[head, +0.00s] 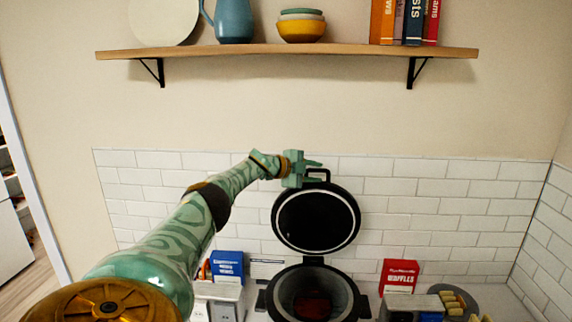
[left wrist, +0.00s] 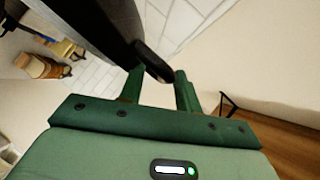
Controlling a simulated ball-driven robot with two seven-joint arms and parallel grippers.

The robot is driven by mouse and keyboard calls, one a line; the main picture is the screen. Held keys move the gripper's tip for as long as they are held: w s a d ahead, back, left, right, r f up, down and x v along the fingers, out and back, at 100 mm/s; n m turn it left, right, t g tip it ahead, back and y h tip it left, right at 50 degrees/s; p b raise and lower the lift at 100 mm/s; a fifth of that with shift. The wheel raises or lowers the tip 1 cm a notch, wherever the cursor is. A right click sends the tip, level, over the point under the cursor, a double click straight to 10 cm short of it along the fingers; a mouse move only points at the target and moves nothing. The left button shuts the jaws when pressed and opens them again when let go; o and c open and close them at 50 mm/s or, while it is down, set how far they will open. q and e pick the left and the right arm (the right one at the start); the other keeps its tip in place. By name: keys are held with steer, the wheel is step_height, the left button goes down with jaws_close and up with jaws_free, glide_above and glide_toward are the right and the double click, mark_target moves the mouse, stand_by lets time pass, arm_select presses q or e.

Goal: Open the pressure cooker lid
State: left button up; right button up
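The pressure cooker (head: 313,292) stands on the counter, with its pot mouth uncovered and a dark reddish content inside. Its round black lid (head: 316,220) is hinged up and stands nearly upright behind the pot. The lid handle (head: 319,172) is at the lid's top edge. My left gripper (head: 314,172) is at the handle, its fingers spread. In the left wrist view the handle (left wrist: 152,62) lies at the gap between the fingertips (left wrist: 160,78); contact is hard to tell. The lid's dark edge (left wrist: 95,30) is beside it. My right gripper is not in view.
A blue box (head: 227,264) stands left of the cooker and a red waffles box (head: 398,275) right of it. A plate with food (head: 455,299) is further right. A wooden shelf (head: 290,49) with dishes and books hangs above. The tiled wall is close behind the lid.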

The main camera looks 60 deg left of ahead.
arm_select(q)
steer(key=shift+s+a+r+p, duration=0.15)
steer(key=shift+s+r+p, duration=0.45)
steer(key=shift+s, duration=0.1)
steer(key=b+v, duration=0.6)
steer(key=v, duration=0.7)
steer(key=shift+s+f, duration=0.15)
steer(key=shift+f, duration=0.1)
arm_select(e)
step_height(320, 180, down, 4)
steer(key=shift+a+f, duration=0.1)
